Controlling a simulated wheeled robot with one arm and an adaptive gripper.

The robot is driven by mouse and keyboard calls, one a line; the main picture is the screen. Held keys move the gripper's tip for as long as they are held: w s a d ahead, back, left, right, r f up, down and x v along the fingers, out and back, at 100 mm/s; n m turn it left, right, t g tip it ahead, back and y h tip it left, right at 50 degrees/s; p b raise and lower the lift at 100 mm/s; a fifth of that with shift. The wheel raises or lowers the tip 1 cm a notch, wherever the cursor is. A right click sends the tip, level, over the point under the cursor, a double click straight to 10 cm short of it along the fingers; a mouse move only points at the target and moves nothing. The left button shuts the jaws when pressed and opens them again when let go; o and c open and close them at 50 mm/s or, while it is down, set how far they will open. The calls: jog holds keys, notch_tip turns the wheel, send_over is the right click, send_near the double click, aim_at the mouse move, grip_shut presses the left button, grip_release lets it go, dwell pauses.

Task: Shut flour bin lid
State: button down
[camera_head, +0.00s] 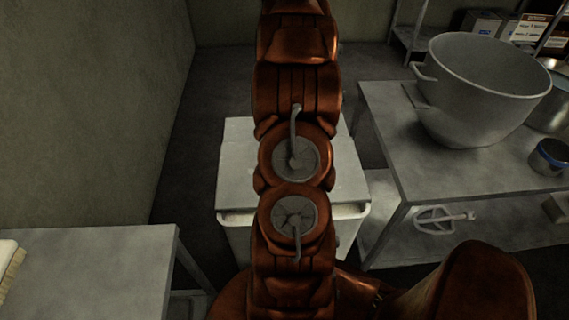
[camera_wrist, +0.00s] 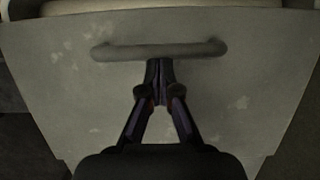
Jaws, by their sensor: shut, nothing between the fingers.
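The pale flour bin (camera_head: 236,240) stands on the floor in the middle of the head view, with its flat pale lid (camera_head: 238,165) over the top. My arm hides the middle of both. A lighter band shows below the lid's front edge; I cannot tell whether the lid is fully down. In the wrist view a scuffed grey panel (camera_wrist: 75,75) with a horizontal bar handle (camera_wrist: 190,50) fills the picture, with a cream band above it. My gripper (camera_wrist: 158,66) is shut and empty, its tips at the middle of the handle's lower edge. Contact is unclear. The head view hides my gripper.
A metal table (camera_head: 385,130) at the right carries a large grey pot (camera_head: 485,85) and a blue-banded tin (camera_head: 549,157). Another table (camera_head: 90,270) with a brush (camera_head: 10,265) stands at the lower left. Dark floor is clear left of the bin.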

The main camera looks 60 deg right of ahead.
jog(key=shift+s+a+b, duration=0.25)
jog(key=shift+s+a, duration=0.3)
jog(key=shift+a, duration=0.25)
jog(key=shift+s+a+b, duration=0.2)
jog(key=shift+s+a, duration=0.4)
jog(key=shift+a, duration=0.2)
jog(key=shift+s+a+b, duration=0.25)
jog(key=shift+s+a, duration=0.3)
jog(key=shift+a, duration=0.35)
jog(key=w+d, duration=0.1)
jog(key=d, duration=0.1)
jog(key=w+d, duration=0.1)
jog(key=d, duration=0.1)
jog(key=shift+w+r, duration=0.35)
jog(key=shift+r, duration=0.05)
jog(key=b+v, duration=0.2)
jog(key=v, duration=0.8)
jog(key=shift+a, duration=0.1)
